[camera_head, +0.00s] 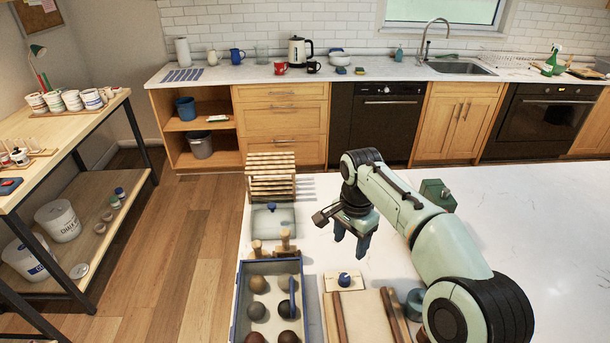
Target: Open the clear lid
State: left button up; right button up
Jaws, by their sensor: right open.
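A clear, pale greenish lid (283,217) with a small blue knob lies flat at the left side of the white table, in front of a slatted wooden rack. I cannot tell for sure what lies under it. My right gripper (350,244) hangs over the table to the right of the lid, apart from it. Its blue fingers point down, open, with nothing between them. My left gripper is not in view.
A blue-edged box (239,306) with several dark balls stands at the front left, with wooden tools behind it. A wooden rack (270,177) stands behind the lid. A blue-knobbed pale block (333,283) and boards lie in front of my gripper. A green box (437,195) stands right.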

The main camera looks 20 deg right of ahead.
aim_at(292, 299)
jog(key=k+j, duration=1.55)
jog(key=k, duration=0.15)
